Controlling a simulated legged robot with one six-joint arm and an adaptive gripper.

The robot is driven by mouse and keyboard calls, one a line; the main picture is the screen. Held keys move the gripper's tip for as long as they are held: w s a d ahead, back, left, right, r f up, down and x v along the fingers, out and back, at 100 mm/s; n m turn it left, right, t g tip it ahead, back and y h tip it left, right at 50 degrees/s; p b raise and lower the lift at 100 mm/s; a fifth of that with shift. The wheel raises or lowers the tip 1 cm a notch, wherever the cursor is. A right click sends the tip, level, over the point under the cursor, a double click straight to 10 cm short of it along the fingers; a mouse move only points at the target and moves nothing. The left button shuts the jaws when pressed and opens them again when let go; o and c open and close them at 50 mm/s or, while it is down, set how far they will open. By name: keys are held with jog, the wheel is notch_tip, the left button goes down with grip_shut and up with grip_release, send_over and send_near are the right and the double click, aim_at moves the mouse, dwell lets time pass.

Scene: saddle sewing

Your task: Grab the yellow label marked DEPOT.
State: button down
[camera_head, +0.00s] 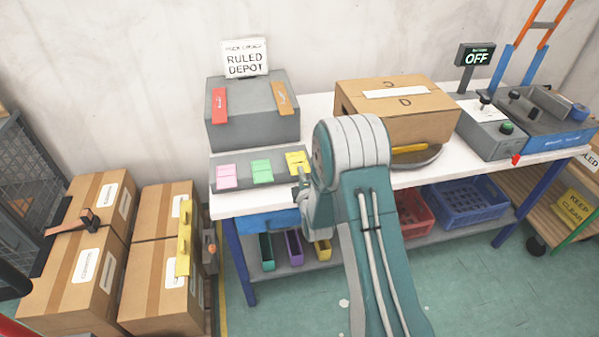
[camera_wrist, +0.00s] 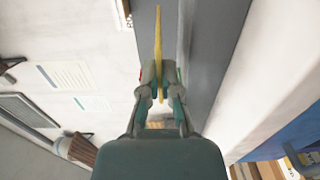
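A yellow label (camera_head: 296,159) stands at the right end of a row on a low grey holder (camera_head: 244,182) at the table's front left. A green label (camera_head: 262,170) and a pink label (camera_head: 227,175) stand to its left. Lettering on the labels is too small to read. My gripper (camera_head: 303,176) is at the yellow label, partly hidden by my arm. In the wrist view, the yellow label (camera_wrist: 158,40) shows edge-on as a thin strip between the fingers of my gripper (camera_wrist: 159,78), which appear closed on it from both sides.
Behind the labels is a grey box (camera_head: 252,128) with red and orange tags, under a RULED DEPOT sign (camera_head: 245,60). A cardboard box (camera_head: 400,117) stands right of my arm, and a control box with an OFF display (camera_head: 476,57) farther right. Cartons (camera_head: 88,270) stand at left.

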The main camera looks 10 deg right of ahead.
jog(key=s+r, duration=0.4)
jog(key=s, duration=0.8)
jog(key=shift+r, duration=0.15)
